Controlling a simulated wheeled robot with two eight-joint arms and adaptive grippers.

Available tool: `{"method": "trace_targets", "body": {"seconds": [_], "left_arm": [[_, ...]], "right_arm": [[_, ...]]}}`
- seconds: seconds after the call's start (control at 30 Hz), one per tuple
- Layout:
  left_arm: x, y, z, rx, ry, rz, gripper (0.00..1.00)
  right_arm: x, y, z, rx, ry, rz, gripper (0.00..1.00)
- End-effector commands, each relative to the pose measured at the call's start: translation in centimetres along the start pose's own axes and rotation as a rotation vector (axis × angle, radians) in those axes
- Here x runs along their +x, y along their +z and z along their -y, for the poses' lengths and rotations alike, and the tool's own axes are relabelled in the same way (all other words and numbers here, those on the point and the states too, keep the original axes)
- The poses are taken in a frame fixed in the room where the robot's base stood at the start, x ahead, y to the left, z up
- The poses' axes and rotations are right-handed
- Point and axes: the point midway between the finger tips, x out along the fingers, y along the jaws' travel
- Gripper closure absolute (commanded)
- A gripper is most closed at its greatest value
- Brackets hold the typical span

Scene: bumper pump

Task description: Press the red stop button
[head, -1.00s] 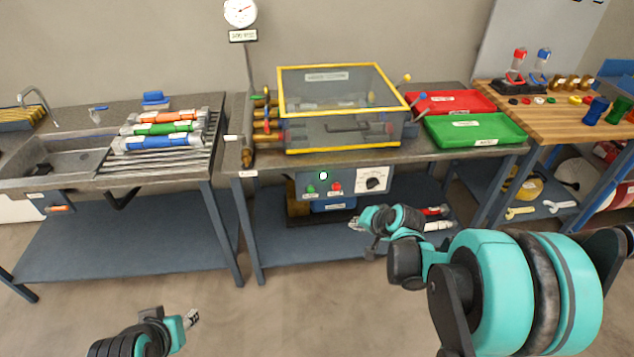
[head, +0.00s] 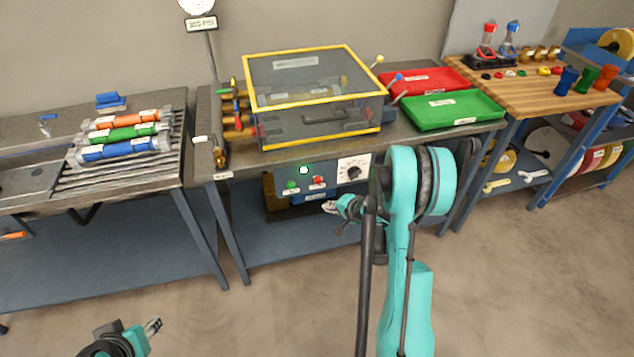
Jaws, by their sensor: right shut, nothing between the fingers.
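The red stop button (head: 318,181) sits on the control panel (head: 334,181) under the front edge of the middle bench. The green button (head: 291,186) is to its left and a lit white-green lamp (head: 303,170) is above. My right gripper (head: 329,207) is shut and empty, just below and slightly right of the red button in the picture; the button is not covered. Whether they touch is not clear, but a gap shows between them. My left gripper (head: 153,327) is low at the left, far from the panel; its fingers are too small to judge.
A dial (head: 352,169) is right of the buttons. A yellow-framed clear guard box (head: 315,95) stands on the bench, with red (head: 425,80) and green (head: 452,109) trays to its right. My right arm hides part of the bench front. The floor in front is clear.

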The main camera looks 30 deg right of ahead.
Motion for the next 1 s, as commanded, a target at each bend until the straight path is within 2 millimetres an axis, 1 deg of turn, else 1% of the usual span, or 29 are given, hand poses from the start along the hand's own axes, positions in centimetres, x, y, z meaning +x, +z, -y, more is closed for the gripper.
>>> {"method": "trace_targets", "body": {"seconds": [0.17,0.7,1.0], "left_arm": [[0.0,0.0,0.0,0.000,0.000,0.000,0.60],[0.0,0.0,0.0,0.000,0.000,0.000,0.60],[0.0,0.0,0.0,0.000,0.000,0.000,0.60]], "right_arm": [[0.5,-0.3,0.4,-0.002,0.000,0.001,1.00],[5.3,-3.8,3.9,-0.002,0.000,0.000,1.00],[6.1,-4.5,4.5,-0.001,0.000,0.000,1.00]]}}
